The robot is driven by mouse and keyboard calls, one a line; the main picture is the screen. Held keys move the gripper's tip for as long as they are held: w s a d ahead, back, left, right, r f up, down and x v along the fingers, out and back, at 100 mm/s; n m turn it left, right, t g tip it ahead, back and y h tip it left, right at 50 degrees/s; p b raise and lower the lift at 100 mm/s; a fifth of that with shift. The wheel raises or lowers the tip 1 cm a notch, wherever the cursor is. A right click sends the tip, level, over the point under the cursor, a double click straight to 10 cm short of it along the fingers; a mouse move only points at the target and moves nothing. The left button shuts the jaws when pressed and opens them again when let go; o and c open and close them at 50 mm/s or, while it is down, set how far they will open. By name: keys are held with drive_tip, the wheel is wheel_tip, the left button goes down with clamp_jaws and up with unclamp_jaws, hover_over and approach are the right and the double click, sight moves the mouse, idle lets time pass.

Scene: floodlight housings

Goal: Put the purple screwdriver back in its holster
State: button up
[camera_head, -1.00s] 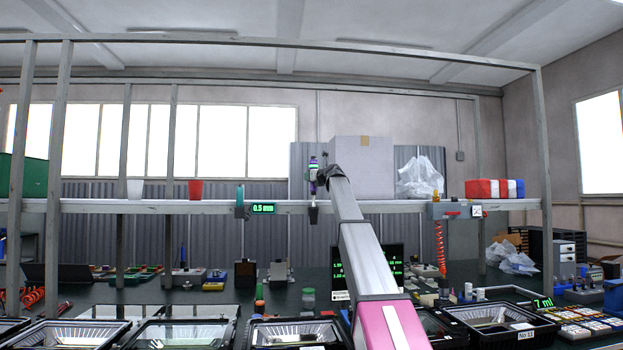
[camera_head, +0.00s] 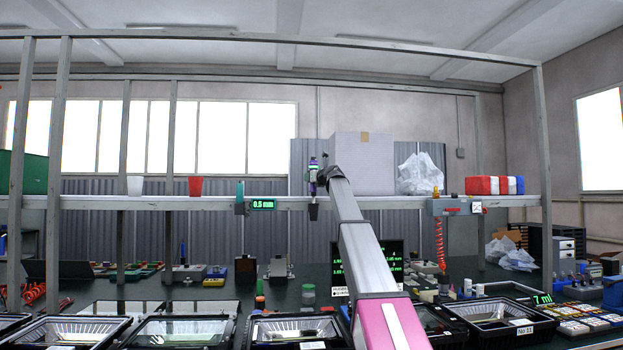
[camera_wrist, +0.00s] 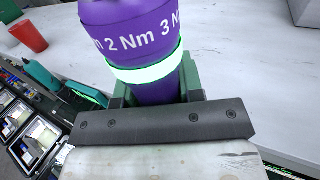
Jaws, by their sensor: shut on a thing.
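The purple screwdriver (camera_head: 313,173) is upright in the head view, in front of the shelf at its middle. In the wrist view its purple body (camera_wrist: 130,32) shows Nm markings and a pale green ring. My gripper (camera_head: 325,175) is shut on it from the right; in the wrist view the green fingers (camera_wrist: 157,88) lie on both sides of the purple shaft. A dark holster (camera_head: 313,213) hangs at the shelf's front edge, directly below the screwdriver.
The shelf (camera_head: 375,203) carries a red cup (camera_head: 195,187), a white cup (camera_head: 135,187) and a large box (camera_head: 362,163). A teal tool in a holder (camera_head: 240,202) stands left, beside a green 0.5 mm display (camera_head: 263,204). Black trays (camera_head: 497,322) line the bench below.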

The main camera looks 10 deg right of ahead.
sight(312, 188)
drive_tip(key=shift+f, duration=2.45)
drive_tip(key=o, duration=1.1)
drive_tip(key=v, duration=1.1)
